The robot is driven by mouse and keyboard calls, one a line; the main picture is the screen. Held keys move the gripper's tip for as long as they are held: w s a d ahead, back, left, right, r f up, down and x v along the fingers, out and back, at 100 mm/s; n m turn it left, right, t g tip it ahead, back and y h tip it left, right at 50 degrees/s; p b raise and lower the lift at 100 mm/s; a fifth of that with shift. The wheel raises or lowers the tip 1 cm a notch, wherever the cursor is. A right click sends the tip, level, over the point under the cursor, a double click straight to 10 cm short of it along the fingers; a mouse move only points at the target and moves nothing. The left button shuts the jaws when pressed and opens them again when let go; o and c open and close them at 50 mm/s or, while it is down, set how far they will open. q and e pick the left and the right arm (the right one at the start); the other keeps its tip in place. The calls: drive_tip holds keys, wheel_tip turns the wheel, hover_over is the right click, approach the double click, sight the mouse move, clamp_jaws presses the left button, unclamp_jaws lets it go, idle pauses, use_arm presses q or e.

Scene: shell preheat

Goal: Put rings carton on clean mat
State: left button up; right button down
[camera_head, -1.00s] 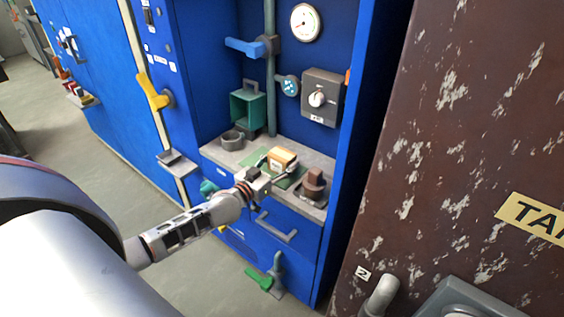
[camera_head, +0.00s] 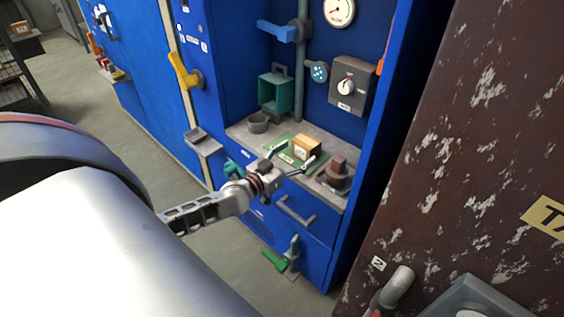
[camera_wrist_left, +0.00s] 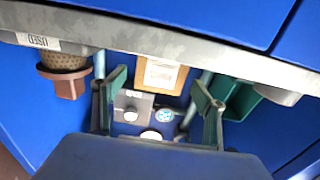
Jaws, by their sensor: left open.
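The rings carton (camera_head: 307,146), a small tan box with a pale label, sits on the green mat (camera_head: 285,158) on the grey counter of the blue cabinet. My left gripper (camera_head: 294,156) is open at the counter's front edge, its fingers spread on the near side of the carton and apart from it. In the left wrist view, the carton (camera_wrist_left: 162,75) shows beyond and between the two open fingers (camera_wrist_left: 158,92). The mat is not clearly seen there. My right gripper is not in view.
A brown block (camera_head: 337,170) stands on the counter right of the mat; a tag reading USED (camera_wrist_left: 38,41) shows near it. A grey cup (camera_head: 258,123) and a green open box (camera_head: 276,93) are to the left. A drawer handle (camera_head: 296,214) juts out below.

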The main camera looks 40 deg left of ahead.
use_arm(q)
drive_tip(key=s, duration=0.7)
drive_tip(key=s+d+f+m+g, duration=0.1)
drive_tip(key=s+d+f+g, duration=0.2)
drive_tip(key=s+d+f, duration=0.5)
drive_tip(key=s+d+f+m+g, duration=0.2)
drive_tip(key=s+d+f+g, duration=0.2)
drive_tip(key=s+d, duration=0.9)
wheel_tip(320, 180, down, 4)
drive_tip(key=shift+s+d+r+h+p, duration=0.15)
drive_tip(key=shift+s+d+h+p, duration=0.25)
drive_tip(key=shift+s, duration=0.35)
drive_tip(key=shift+s+d+r+p, duration=0.1)
drive_tip(key=shift+r+p, duration=0.6)
drive_tip(key=shift+p, duration=0.2)
